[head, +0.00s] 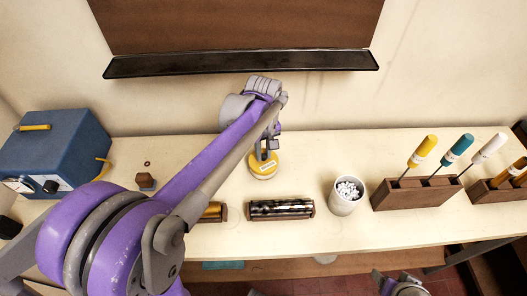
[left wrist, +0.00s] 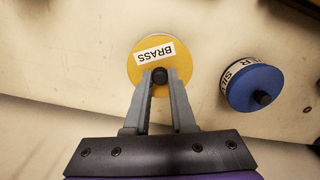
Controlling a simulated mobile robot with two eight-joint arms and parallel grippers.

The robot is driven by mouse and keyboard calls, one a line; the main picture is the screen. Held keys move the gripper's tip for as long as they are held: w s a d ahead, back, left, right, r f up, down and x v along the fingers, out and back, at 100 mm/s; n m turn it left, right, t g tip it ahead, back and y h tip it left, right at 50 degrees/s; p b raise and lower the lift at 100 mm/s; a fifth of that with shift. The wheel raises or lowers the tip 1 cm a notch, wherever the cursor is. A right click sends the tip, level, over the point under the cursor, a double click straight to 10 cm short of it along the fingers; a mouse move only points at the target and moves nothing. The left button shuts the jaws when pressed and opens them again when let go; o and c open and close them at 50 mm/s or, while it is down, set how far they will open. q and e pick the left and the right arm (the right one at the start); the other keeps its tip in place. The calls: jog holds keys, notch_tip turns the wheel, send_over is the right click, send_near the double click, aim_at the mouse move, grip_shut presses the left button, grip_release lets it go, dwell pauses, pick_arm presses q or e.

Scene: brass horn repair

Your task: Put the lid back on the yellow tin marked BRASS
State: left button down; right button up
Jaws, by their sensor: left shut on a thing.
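My left gripper (head: 265,151) is shut on the dark knob of a round yellow lid marked BRASS (head: 263,170), over the back middle of the bench. In the left wrist view the gripper's two fingers (left wrist: 160,80) stand either side of the knob, and the yellow top (left wrist: 136,66) with its white BRASS label faces the camera. Whether a tin body is under the lid, and whether they touch, I cannot tell. Part of my right arm's end shows at the bottom edge of the head view, with its jaws unclear.
A blue tin (left wrist: 254,86) with a dark knob is beside the yellow lid in the left wrist view. A roll in a wooden cradle (head: 281,209), a white cup (head: 346,196) and a screwdriver block (head: 415,194) stand to the right. A blue box (head: 65,150) is at left.

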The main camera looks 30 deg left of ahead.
dwell(0.4)
pick_arm(q)
jog(key=c, duration=0.7)
grip_release()
jog(key=shift+o, duration=0.3)
jog(key=o, duration=0.4)
jog(key=shift+o, duration=0.2)
jog(key=shift+r+p, duration=1.3)
jog(key=shift+r, duration=0.95)
jog(key=shift+r+p, duration=0.65)
jog(key=shift+r, duration=0.65)
pick_arm(e)
jog(key=r, duration=0.1)
jog(key=w+r, duration=0.1)
jog(key=r, duration=0.1)
jog(key=w+r, duration=0.1)
jog(key=r, duration=0.1)
jog(key=shift+r, duration=0.15)
